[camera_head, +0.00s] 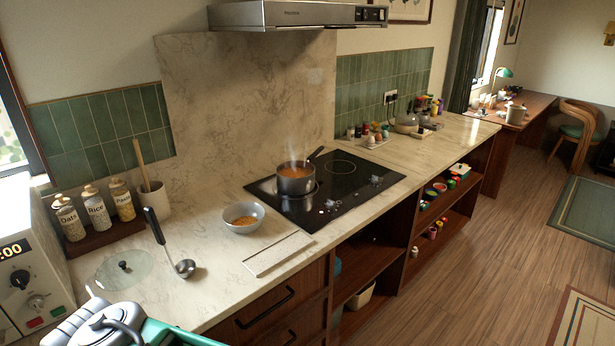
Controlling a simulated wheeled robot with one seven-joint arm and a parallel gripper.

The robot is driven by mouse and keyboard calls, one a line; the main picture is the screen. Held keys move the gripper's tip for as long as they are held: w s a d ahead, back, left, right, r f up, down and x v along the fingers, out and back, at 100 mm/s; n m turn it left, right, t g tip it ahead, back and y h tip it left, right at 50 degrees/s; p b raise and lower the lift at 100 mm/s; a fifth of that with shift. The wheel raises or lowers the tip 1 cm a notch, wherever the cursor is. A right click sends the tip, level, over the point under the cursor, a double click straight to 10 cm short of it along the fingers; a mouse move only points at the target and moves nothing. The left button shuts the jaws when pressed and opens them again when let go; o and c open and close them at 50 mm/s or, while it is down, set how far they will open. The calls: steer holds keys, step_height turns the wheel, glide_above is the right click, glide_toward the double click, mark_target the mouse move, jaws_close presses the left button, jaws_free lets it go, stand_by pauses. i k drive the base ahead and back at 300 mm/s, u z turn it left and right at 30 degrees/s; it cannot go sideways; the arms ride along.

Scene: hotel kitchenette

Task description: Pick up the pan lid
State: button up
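The pan lid (126,272) is a round clear glass disc with a dark knob on top. It lies flat on the marble counter at the left, in front of the jar rack and beside the ladle. A grey and green part of my own body shows at the bottom left edge, in front of the lid and apart from it in the picture. I cannot make out any gripper fingers there. The saucepan (295,180) stands uncovered on the black hob, with orange-brown food in it and steam rising.
A ladle (184,267) with a black handle lies close to the lid's right. Jars marked Oats, Rice and Pasta (122,200) stand behind it; the oven (30,265) is at the left. A bowl (243,217) and a pale board (278,253) lie toward the hob (340,188). A range hood (300,14) hangs above.

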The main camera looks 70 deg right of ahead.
mark_target(123, 270)
steer(key=u, duration=0.05)
steer(key=i, duration=0.3)
steer(key=z, duration=1.8)
steer(key=k, duration=1.3)
steer(key=u, duration=1.2)
steer(key=i, duration=1.05)
steer(key=u, duration=0.3)
